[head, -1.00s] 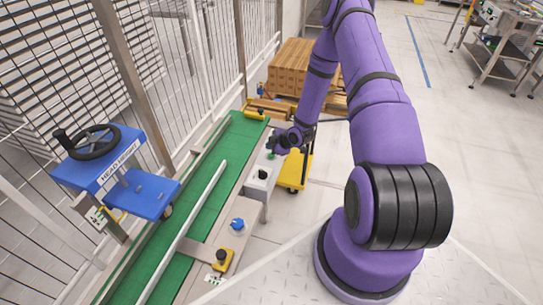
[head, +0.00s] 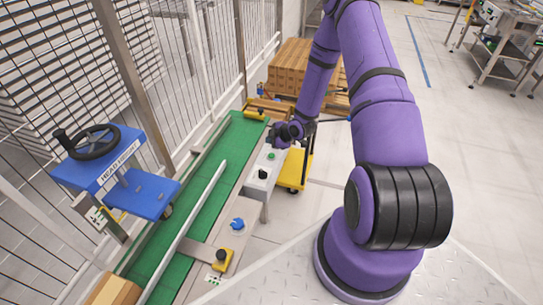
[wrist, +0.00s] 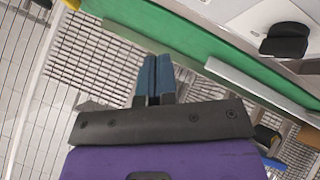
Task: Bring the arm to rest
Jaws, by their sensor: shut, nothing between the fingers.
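My purple arm (head: 390,135) rises from its base at the right in the head view and reaches forward. Its wrist end hangs just above and behind the grey control box (head: 256,187), which carries a green button (head: 271,156) and a black knob (head: 263,174). In the wrist view my gripper (wrist: 156,58) shows two blue fingers side by side, shut with nothing between them. The fingertips appear clear of other things there. In the head view I cannot make out the fingers clearly.
A green conveyor (head: 205,190) with a metal guide rail runs along the mesh fence. A cardboard box (head: 112,290) is at its near end. A blue handwheel stand (head: 115,165) is at left. A yellow cart (head: 297,170) and stacked cartons (head: 290,65) stand beyond.

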